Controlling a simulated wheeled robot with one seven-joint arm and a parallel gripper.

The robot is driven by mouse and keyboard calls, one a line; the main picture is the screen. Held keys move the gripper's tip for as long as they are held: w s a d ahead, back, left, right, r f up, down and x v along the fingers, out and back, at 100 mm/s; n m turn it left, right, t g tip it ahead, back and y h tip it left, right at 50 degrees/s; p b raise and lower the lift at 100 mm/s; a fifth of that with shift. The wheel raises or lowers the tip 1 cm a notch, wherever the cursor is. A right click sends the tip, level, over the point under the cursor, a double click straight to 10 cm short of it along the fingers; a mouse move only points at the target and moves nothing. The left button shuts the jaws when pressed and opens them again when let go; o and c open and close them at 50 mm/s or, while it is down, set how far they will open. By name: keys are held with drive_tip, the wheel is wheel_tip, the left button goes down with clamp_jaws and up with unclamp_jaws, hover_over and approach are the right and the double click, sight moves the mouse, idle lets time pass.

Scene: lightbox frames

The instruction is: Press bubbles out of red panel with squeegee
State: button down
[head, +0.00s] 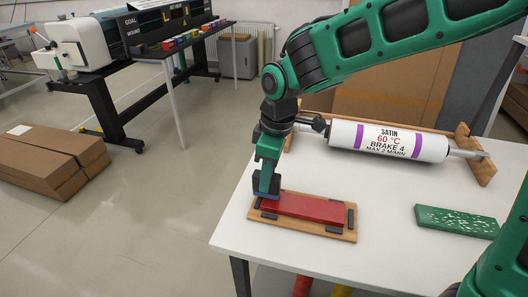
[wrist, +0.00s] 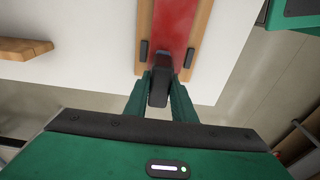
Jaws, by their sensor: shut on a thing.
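The red panel (head: 305,208) lies flat on a wooden board (head: 345,236) with dark clips, near the table's left front. It also shows in the wrist view (wrist: 175,25). My gripper (head: 267,174) is shut on the dark squeegee (head: 266,187) at the panel's left end. In the wrist view, the squeegee (wrist: 159,88) stands between my two green fingers, over the panel's near end. I cannot tell whether its edge touches the panel. Bubbles are too small to make out; the red surface looks slightly mottled in the wrist view.
A white roll marked "SATIN" (head: 388,142) rests on a wooden stand behind the panel. A green panel with white marks (head: 455,221) lies to the right. White table (head: 385,200) is bare between them. The table's left edge is close to the board.

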wheel_tip(320, 180, up, 3)
drive_tip(key=shift+s+d+f, duration=0.1)
drive_tip(key=shift+r, duration=2.7)
